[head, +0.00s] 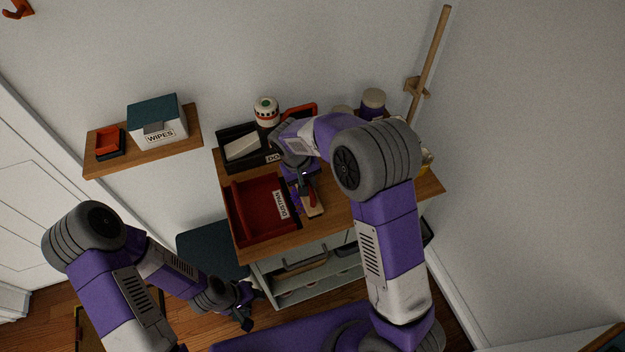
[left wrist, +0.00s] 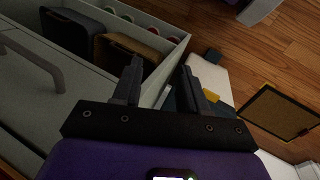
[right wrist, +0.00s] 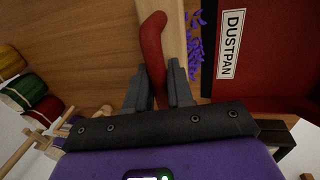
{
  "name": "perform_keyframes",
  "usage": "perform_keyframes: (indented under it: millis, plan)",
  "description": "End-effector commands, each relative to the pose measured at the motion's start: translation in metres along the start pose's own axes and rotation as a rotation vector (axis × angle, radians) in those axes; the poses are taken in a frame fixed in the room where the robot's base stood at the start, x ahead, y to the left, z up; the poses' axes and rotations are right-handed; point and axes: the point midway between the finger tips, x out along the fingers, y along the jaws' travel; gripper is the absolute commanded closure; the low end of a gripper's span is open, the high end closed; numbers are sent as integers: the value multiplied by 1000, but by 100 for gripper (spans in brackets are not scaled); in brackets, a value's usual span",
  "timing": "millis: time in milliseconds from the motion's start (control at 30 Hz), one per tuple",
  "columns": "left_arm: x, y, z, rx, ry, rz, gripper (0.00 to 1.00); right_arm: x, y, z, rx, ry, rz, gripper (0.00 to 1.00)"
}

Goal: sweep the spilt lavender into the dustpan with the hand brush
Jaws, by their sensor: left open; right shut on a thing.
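The red dustpan (head: 246,208) lies on the wooden desk top, its label facing up. Its labelled edge (right wrist: 231,45) shows at the right of the right wrist view. My right gripper (head: 307,182) is shut on the red handle of the hand brush (right wrist: 152,38), whose pale wooden block (right wrist: 175,25) shows beside the handle. The spilt lavender (right wrist: 194,55) is small purple pieces on the desk between the brush and the dustpan. My right arm hides part of the desk in the head view. My left gripper (head: 248,304) is open and empty, low in front of the desk.
A black tray (head: 233,160) stands behind the dustpan, with a striped jar (head: 266,110) nearby. A wall shelf (head: 101,166) at left holds a wipes box (head: 157,124). Spools (right wrist: 25,92) stand at the desk's other side.

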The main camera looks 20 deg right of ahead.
Motion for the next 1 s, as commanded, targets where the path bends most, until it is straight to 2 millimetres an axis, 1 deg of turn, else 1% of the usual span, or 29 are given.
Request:
perform_keyframes:
  millis: [33,167,433,667,867,1000]
  plan:
    - [0,0,0,0,0,0,57,-1,-5,0,-2,-1,0,100]
    - [0,0,0,0,0,0,57,-2,-12,0,-1,-2,1,100]
    - [0,0,0,0,0,0,57,-2,-12,0,0,-1,1,100]
    - [0,0,0,0,0,0,57,-2,-17,0,-1,-1,1,100]
    - [0,0,0,0,0,0,57,-2,-17,0,0,-1,0,100]
    - [-4,1,0,0,0,0,57,-7,-16,0,0,0,0,100]
